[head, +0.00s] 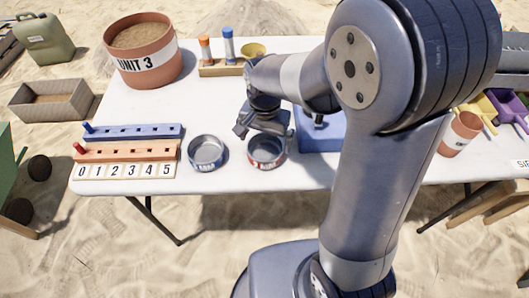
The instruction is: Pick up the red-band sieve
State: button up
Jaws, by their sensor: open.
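The red-band sieve (267,163) is a round metal pan with a red band, lying on the white table (225,185) near its front edge. My gripper (262,137) is open, just above and behind the sieve's back rim. It overlaps that rim in the picture, and I cannot tell whether it touches. A blue-band sieve (206,166) lies to the left of the red one. My arm hides part of the table on the right.
A blue block-like stand (325,135) is close on the right. Numbered peg boards (127,152) lie on the left. A UNIT 3 bucket (143,75) and a tube rack (222,68) stand at the back. A terracotta cup (459,135) stands on the right.

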aim_at(265, 155)
notch_tip(265, 155, down, 5)
jog(key=shift+s+r+b, duration=0.1)
jog(key=shift+s+b, duration=0.05)
jog(key=shift+b, duration=0.15)
jog(key=c, duration=0.7)
